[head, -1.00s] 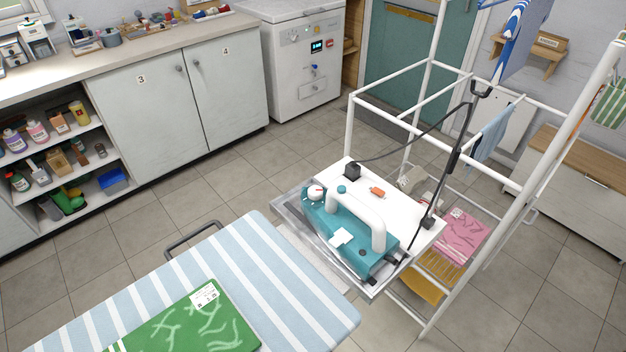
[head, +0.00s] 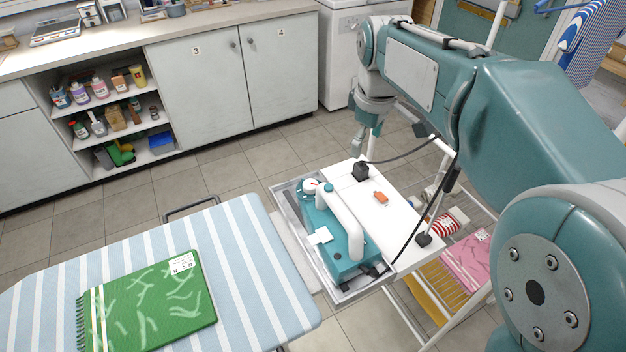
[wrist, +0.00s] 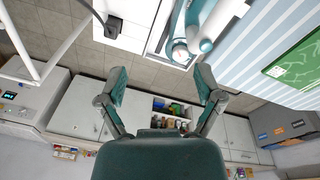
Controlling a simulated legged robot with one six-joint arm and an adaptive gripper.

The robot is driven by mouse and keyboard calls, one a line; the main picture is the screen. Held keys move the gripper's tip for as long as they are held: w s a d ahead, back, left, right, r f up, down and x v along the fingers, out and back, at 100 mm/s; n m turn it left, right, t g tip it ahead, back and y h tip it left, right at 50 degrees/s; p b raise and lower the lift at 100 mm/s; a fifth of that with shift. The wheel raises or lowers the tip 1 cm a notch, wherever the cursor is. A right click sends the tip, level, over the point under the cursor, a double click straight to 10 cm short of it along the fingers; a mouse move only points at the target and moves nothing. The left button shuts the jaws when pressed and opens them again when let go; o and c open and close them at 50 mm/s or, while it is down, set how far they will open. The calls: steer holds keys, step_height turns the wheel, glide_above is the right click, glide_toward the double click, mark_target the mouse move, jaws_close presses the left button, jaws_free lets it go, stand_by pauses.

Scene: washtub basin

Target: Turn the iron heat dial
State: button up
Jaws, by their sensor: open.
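The teal iron (head: 338,236) with a white arched handle lies in a metal tray (head: 284,207) beside the striped ironing board. Its heat dial (head: 310,185), a white round knob with a red mark, sits at the iron's far end. In the wrist view the iron (wrist: 172,22) is at the top, and the round white end there looks like the dial (wrist: 180,52). My gripper (wrist: 160,76) is open and empty, its two fingers spread below the iron in that view. In the head view my gripper (head: 359,142) hangs beyond and right of the dial, apart from it.
A black plug block (head: 361,171) with a cable and an orange item (head: 380,198) are on the white surface right of the iron. The ironing board (head: 235,265) bears a green notebook (head: 150,305). White rack poles and the cable stand near my arm.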

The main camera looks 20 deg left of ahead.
mark_target(310, 183)
steer(key=a+f+n+g, duration=0.1)
steer(key=a+f+n, duration=0.4)
steer(key=a, duration=0.7)
steer(key=shift+m+h, duration=0.3)
steer(key=shift+m, duration=0.1)
steer(key=f, duration=1.1)
steer(key=shift+w+a, duration=0.1)
steer(key=shift+w, duration=0.1)
steer(key=shift+f, duration=0.15)
steer(key=shift+d+f, duration=0.1)
steer(key=shift+d, duration=0.25)
steer(key=shift+a, duration=0.15)
steer(key=c, duration=1.2)
